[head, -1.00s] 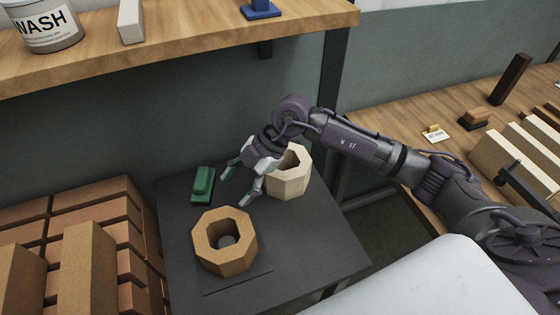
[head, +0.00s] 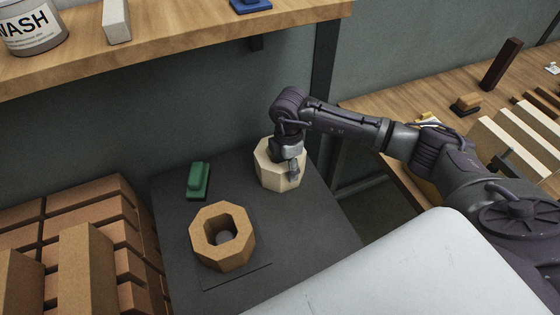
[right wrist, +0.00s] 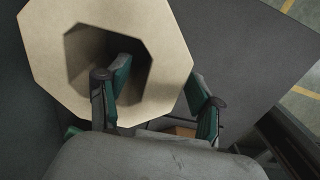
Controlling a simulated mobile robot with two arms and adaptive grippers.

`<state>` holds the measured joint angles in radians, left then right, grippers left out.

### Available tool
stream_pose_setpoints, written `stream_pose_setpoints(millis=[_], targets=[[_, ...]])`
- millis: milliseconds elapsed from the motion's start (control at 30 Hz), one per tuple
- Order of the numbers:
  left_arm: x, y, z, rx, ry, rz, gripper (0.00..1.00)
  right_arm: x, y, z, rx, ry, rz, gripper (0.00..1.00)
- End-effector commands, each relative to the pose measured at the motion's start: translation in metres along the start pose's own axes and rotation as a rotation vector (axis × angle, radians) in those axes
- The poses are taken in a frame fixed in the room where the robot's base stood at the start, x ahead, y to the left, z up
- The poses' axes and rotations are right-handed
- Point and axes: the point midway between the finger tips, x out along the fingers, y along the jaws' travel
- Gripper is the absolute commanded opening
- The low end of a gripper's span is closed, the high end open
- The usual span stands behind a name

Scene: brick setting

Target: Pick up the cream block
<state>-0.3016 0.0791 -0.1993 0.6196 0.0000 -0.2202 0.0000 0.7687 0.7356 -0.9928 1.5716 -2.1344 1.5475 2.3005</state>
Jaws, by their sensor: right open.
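The cream block (head: 267,177) is a hollow octagonal piece standing on the dark grey table, towards its back right. My right gripper (head: 293,173) is at the block, pointing down over its near right side and hiding part of it. In the right wrist view the cream block (right wrist: 45,50) shows its flat top and octagonal hole. There the open right gripper (right wrist: 162,98) has one finger over or in the hole and the other just outside the wall. I cannot tell whether either finger touches it. My left gripper is not in view.
A tan octagonal hollow block (head: 204,250) stands in front on the same table (head: 180,222). A green stamp-like piece (head: 198,181) lies at the back left. Stacked bricks (head: 85,205) are at the left. A wooden shelf (head: 180,42) overhangs behind; a wooden bench (head: 400,100) is right.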

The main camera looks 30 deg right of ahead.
Motion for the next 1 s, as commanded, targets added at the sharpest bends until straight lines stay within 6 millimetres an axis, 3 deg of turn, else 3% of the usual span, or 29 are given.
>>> stream_pose_setpoints(millis=[300, 600, 1000], targets=[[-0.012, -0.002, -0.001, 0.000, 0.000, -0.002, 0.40, 0.042, -0.005, -0.001, 0.000, 0.001, -0.003, 0.66], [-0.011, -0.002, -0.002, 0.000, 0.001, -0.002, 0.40, 0.047, -0.004, -0.001, -0.001, 0.001, -0.001, 0.64], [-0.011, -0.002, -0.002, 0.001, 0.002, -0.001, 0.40, 0.046, -0.004, -0.001, -0.001, 0.001, -0.001, 0.00]])
